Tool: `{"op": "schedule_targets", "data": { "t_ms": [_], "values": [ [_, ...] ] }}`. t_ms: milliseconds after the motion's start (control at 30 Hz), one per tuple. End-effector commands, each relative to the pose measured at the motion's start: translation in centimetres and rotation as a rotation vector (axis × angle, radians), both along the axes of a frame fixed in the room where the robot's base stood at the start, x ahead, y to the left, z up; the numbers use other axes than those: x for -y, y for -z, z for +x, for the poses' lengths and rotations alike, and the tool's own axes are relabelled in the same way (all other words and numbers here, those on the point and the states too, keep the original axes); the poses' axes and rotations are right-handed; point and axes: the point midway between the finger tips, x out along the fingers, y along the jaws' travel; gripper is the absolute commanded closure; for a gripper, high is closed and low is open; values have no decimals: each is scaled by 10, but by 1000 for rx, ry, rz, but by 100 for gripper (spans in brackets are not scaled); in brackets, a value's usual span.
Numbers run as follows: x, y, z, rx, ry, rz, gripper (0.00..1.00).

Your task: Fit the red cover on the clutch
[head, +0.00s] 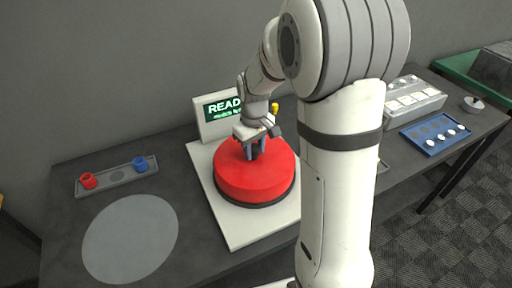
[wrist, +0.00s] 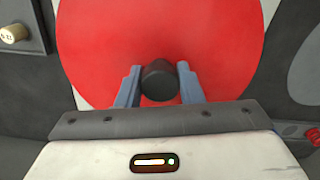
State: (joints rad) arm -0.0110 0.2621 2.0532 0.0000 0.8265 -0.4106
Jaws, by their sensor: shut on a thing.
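The red cover (head: 255,180) is a large round drum shape in the middle of the table in the head view. It sits over a dark round base, whose rim (head: 270,201) shows below it; this is likely the clutch, mostly hidden. In the wrist view the red cover (wrist: 160,40) fills the middle, with a black knob (wrist: 159,80) at its centre. My gripper (head: 253,148) is above the cover, its blue-grey fingers on both sides of the knob. The wrist view shows my gripper (wrist: 159,86) shut on this knob. The cover looks level; whether it is fully seated I cannot tell.
A white base plate (head: 224,222) lies under the drum, with a display reading "READ..." (head: 222,109) behind. A grey tray with a red cup (head: 88,181) and a blue cup (head: 140,164) and a grey disc (head: 130,238) lie left. A blue tray (head: 434,134) is right.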

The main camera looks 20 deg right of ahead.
Motion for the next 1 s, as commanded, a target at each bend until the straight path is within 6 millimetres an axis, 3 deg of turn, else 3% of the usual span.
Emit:
{"op": "schedule_targets", "data": {
  "t_ms": [100, 133, 400, 567, 800, 1000],
  "values": [
    [0, 4, 0, 1, 0, 0, 100],
    [0, 2, 0, 1, 0, -1, 64],
    [0, 2, 0, 1, 0, 0, 42],
    [0, 2, 0, 0, 0, 0, 41],
    [0, 3, 0, 0, 0, 0, 23],
    [0, 2, 0, 0, 0, 0, 23]
  ]
}}
